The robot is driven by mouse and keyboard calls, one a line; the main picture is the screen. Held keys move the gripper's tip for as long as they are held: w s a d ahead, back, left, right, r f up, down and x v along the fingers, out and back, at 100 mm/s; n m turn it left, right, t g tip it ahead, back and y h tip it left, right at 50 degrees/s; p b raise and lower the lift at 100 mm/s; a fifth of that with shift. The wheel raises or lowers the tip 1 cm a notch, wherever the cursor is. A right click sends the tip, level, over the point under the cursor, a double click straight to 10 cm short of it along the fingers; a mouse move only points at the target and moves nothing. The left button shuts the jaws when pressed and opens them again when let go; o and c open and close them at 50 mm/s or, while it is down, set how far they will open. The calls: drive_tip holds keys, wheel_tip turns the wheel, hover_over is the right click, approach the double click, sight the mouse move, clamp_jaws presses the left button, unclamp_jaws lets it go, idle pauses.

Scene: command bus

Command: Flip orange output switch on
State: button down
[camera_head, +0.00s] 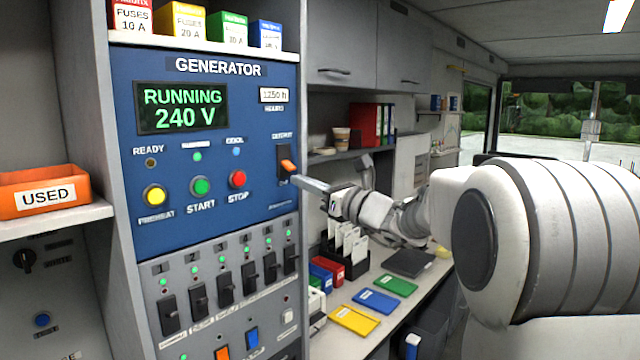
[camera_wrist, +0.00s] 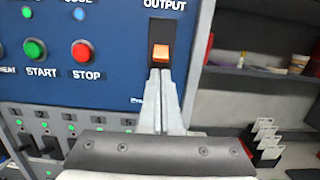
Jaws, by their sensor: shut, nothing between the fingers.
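The orange output switch (camera_head: 288,166) sticks out from a dark upright plate on the blue generator panel (camera_head: 240,235), under the word OUTPUT. In the wrist view the switch (camera_wrist: 160,52) is an orange block straight above my fingertips. My gripper (camera_head: 297,181) is shut and empty, its fingers pointing at the panel just below and right of the lever. In the wrist view my gripper (camera_wrist: 160,72) covers the lower part of the switch plate. I cannot tell whether the tips touch the lever. The small label under the switch is unreadable.
The display (camera_head: 182,107) reads RUNNING 240 V. Left of the switch are the red STOP (camera_head: 238,179), green START (camera_head: 200,186) and yellow (camera_head: 154,195) buttons. A row of black breakers (camera_head: 226,283) lies below. The counter (camera_head: 330,340) with coloured cards is to the right.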

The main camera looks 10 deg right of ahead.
drive_tip(key=shift+x, duration=1.15)
drive_tip(key=shift+s+d+r+p, duration=0.1)
drive_tip(key=shift+s+r+p, duration=0.1)
drive_tip(key=shift+p, duration=0.15)
drive_tip(key=shift+w+f, duration=0.1)
drive_tip(key=shift+w, duration=0.05)
drive_tip(key=shift+g, duration=0.3)
